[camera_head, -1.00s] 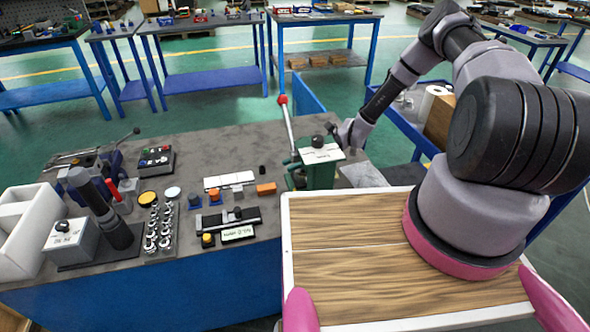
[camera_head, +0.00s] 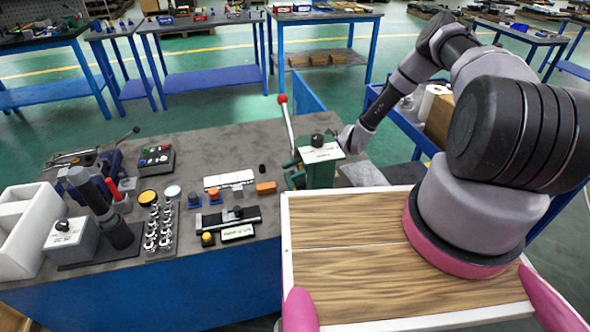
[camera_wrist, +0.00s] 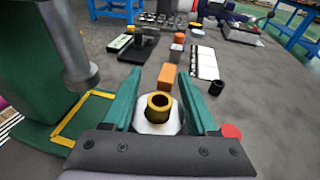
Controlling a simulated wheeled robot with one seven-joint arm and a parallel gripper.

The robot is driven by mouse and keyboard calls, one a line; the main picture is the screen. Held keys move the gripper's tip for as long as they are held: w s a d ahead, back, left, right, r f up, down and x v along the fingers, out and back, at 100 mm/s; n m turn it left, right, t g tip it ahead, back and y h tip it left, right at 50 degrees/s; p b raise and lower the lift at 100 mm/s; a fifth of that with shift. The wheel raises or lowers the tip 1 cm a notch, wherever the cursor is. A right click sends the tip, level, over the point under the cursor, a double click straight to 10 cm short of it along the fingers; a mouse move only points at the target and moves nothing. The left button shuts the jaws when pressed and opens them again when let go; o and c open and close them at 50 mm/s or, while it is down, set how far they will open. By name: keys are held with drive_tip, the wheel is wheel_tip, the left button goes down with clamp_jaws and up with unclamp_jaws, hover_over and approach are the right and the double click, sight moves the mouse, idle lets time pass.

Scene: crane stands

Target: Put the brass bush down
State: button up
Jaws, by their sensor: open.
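The brass bush (camera_wrist: 159,104) shows in the wrist view as an upright gold ring with a dark bore. It sits on or just above a pale metal piece (camera_wrist: 158,124), and I cannot tell whether they touch. My gripper (camera_wrist: 160,82) has its two green fingers spread on either side of the bush, with gaps visible at both sides. In the head view the bush and the fingers are hidden behind the green press (camera_head: 321,172); only my wrist shows beside it.
The green press also stands close on the left in the wrist view (camera_wrist: 35,60), with its metal ram (camera_wrist: 80,75) and a yellow frame (camera_wrist: 85,118) at its base. An orange block (camera_wrist: 167,76) and a black cylinder (camera_wrist: 216,88) lie beyond. Grey tabletop is clear at right.

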drive_tip(key=v, duration=1)
drive_tip(key=shift+w+d+f, duration=0.2)
drive_tip(key=shift+d, duration=0.2)
drive_tip(key=shift+w+d+r, duration=0.1)
drive_tip(key=shift+r, duration=0.2)
drive_tip(key=d+r+n+t+h, duration=0.25)
drive_tip(key=r+h, duration=0.25)
drive_tip(key=r, duration=1)
drive_tip(key=d+r+n+t+h, duration=0.1)
drive_tip(key=d+r+n+h, duration=0.3)
drive_tip(key=r, duration=1.2)
drive_tip(key=s+d+r+n+t+h, duration=0.1)
drive_tip(key=s+r+t, duration=0.3)
drive_tip(key=s+r, duration=0.5)
drive_tip(key=s+d+r+n+t+h, duration=0.1)
drive_tip(key=s+r+t, duration=0.4)
drive_tip(key=s+r, duration=0.5)
drive_tip(key=shift+d+r+n+h, duration=0.35)
drive_tip(key=shift+d+r+h, duration=0.2)
drive_tip(key=shift+d, duration=0.25)
drive_tip(key=shift+o, duration=0.6)
drive_tip(key=shift+s+t, duration=0.35)
drive_tip(key=shift+w, duration=0.1)
